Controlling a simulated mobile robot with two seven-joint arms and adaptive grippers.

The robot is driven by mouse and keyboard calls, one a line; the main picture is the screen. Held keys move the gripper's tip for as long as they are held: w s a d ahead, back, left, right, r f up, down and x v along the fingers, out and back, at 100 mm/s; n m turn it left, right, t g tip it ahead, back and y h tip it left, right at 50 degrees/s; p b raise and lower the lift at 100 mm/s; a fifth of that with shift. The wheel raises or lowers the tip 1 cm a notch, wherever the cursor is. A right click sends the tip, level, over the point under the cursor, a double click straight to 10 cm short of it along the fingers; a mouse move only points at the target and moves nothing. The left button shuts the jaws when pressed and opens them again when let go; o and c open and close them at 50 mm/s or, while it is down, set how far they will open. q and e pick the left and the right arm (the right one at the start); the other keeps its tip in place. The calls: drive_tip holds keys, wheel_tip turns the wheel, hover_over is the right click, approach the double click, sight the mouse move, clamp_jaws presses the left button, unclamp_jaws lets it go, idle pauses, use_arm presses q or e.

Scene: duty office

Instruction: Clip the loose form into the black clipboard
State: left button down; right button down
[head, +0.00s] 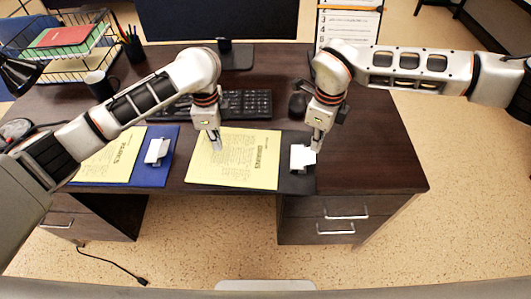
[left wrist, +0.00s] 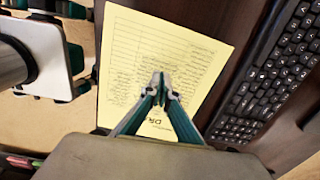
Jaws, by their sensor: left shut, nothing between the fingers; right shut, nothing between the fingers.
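The loose form (head: 235,165) is a yellow printed sheet lying flat at the desk's front edge; it also fills the middle of the left wrist view (left wrist: 135,60). The black clipboard (head: 297,185) shows as a dark strip along the form's right side, with a white clip (head: 302,158) on it. The form's right edge is left of the clip, with a dark gap between. How much clipboard is under the form is hidden. My left gripper (head: 217,146) is shut and empty, over the form. My right gripper (head: 316,147) is shut and empty, at the clip; contact is unclear.
A blue clipboard (head: 160,178) with another yellow sheet (head: 108,160) and a white clip lies to the left. A keyboard (head: 240,103) and a mouse (head: 297,104) are behind the form. A mug (head: 98,85) stands back left. The desk's right part is clear.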

sight(225, 154)
drive_tip(key=shift+d+f, duration=0.1)
drive_tip(key=shift+f, duration=1.75)
idle(1.6)
use_arm(q)
drive_tip(key=shift+f, duration=1.4)
idle(0.9)
drive_tip(key=shift+s+d, duration=0.1)
drive_tip(key=shift+d, duration=0.7)
use_arm(e)
drive_tip(key=shift+s, duration=0.1)
